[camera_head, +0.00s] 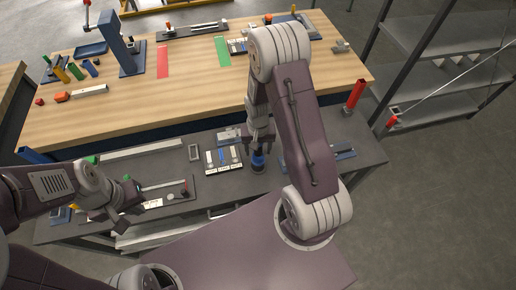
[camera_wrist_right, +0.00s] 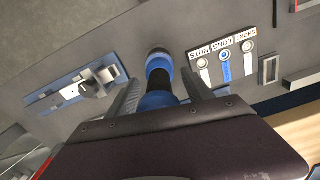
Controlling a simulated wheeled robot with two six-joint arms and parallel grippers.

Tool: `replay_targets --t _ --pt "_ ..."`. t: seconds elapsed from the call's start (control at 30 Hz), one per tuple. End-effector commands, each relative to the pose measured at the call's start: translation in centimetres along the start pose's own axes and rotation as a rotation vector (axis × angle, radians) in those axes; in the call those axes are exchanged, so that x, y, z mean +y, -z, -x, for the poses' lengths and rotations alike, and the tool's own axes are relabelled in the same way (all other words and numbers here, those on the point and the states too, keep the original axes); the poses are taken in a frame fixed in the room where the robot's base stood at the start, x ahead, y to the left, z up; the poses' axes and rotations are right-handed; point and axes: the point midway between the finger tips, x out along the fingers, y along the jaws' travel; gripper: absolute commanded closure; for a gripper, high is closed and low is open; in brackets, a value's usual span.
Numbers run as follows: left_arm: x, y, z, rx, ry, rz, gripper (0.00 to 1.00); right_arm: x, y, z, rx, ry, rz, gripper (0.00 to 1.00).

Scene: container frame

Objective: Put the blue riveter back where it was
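The blue riveter (camera_head: 258,160) stands roughly upright on the dark grey front bench (camera_head: 220,185). In the right wrist view, the riveter (camera_wrist_right: 159,66) has blue and black bands and a pale round lower end. My right gripper (camera_head: 257,148) is above and around its upper part, one finger on each side. In the wrist view my right gripper (camera_wrist_right: 161,74) shows narrow gaps between its fingertips and the riveter. The gripper's palm hides the riveter's top. My left gripper (camera_head: 128,213) is open and empty above the left part of the front bench.
A labelled parts tray (camera_head: 223,160) lies just left of the riveter; its labels show in the wrist view (camera_wrist_right: 223,50). A blue-and-metal fixture (camera_wrist_right: 78,88) lies on the other side. A wooden table (camera_head: 200,95) with tools stands behind. Metal shelves (camera_head: 450,70) stand at right.

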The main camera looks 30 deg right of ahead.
Motion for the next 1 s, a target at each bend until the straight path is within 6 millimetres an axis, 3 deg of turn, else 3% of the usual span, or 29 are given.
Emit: replay_targets --t 0.2,0.33,0.37,0.8,1.0 --pt "0.0 0.0 0.1 0.0 0.0 0.0 1.0 0.0 0.0 0.1 0.0 0.0 0.0 0.41" --pt "0.0 0.1 1.3 0.0 0.0 0.0 1.0 0.0 0.0 1.7 0.001 0.0 0.0 0.41" --pt "0.0 0.1 0.6 0.001 0.0 0.0 1.0 0.0 0.1 1.7 0.003 0.001 0.0 0.41" --pt "0.0 -0.1 -0.7 0.0 0.0 0.0 1.0 0.0 0.1 11.1 0.005 0.001 0.0 0.41" --pt "0.0 -0.1 -0.8 0.0 0.0 0.0 1.0 0.0 0.0 12.9 0.001 0.0 0.0 0.41"
